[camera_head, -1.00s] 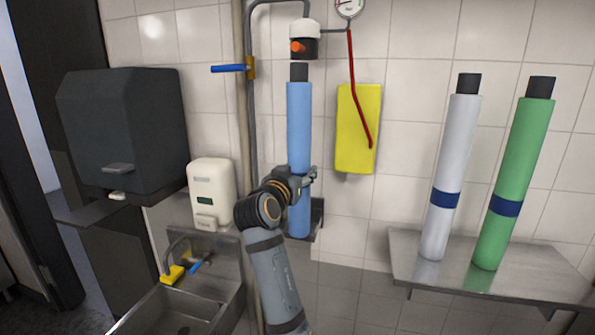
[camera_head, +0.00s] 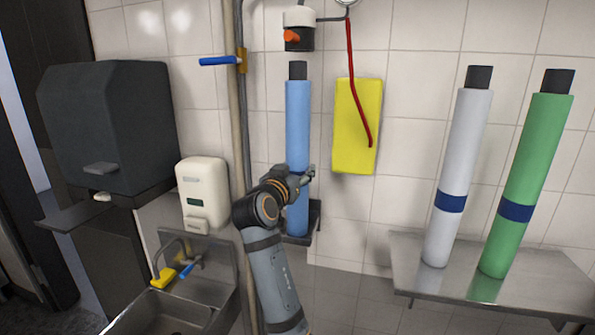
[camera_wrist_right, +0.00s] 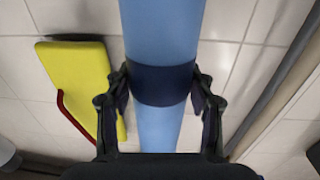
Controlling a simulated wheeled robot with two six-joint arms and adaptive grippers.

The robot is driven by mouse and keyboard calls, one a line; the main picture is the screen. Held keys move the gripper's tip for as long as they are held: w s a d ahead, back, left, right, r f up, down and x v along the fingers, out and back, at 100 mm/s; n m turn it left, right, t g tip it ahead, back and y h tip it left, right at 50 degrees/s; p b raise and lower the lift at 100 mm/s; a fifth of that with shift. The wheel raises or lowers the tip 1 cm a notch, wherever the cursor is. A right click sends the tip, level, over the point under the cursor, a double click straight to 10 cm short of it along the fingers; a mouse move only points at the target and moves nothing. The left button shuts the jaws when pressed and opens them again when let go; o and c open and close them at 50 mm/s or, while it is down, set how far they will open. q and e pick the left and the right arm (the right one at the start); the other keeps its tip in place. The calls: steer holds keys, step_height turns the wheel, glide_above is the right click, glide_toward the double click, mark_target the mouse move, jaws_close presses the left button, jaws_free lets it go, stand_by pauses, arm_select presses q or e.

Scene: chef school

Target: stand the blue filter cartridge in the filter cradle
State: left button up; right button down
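The blue filter cartridge (camera_head: 297,115) stands upright against the tiled wall, its black cap just below the white and black filter head (camera_head: 299,30). Its lower end is at the dark metal filter cradle (camera_head: 316,218); whether it rests on the cradle floor I cannot tell. My right gripper (camera_head: 302,176) is shut on the cartridge at its dark blue band. In the right wrist view the fingers (camera_wrist_right: 163,88) lie against both sides of the band. My left gripper is not in view.
A white cartridge (camera_head: 459,170) and a green cartridge (camera_head: 529,170) stand on a steel shelf (camera_head: 410,262) at right. A yellow board (camera_head: 352,140) with a red hose hangs beside the cradle. A pipe with a blue lever (camera_head: 218,61), soap dispenser (camera_head: 203,190) and sink are left.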

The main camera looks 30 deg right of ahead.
mark_target(294, 133)
steer(key=c, duration=0.7)
jaws_free()
steer(key=shift+d, duration=0.2)
steer(key=shift+c, duration=0.2)
steer(key=shift+o, duration=1.2)
steer(key=shift+w+d, duration=0.1)
steer(key=shift+d, duration=0.1)
steer(key=shift+o, duration=0.5)
steer(key=shift+a, duration=0.2)
steer(key=shift+f, duration=0.1)
step_height(294, 133, up, 10)
steer(key=shift+r, duration=0.15)
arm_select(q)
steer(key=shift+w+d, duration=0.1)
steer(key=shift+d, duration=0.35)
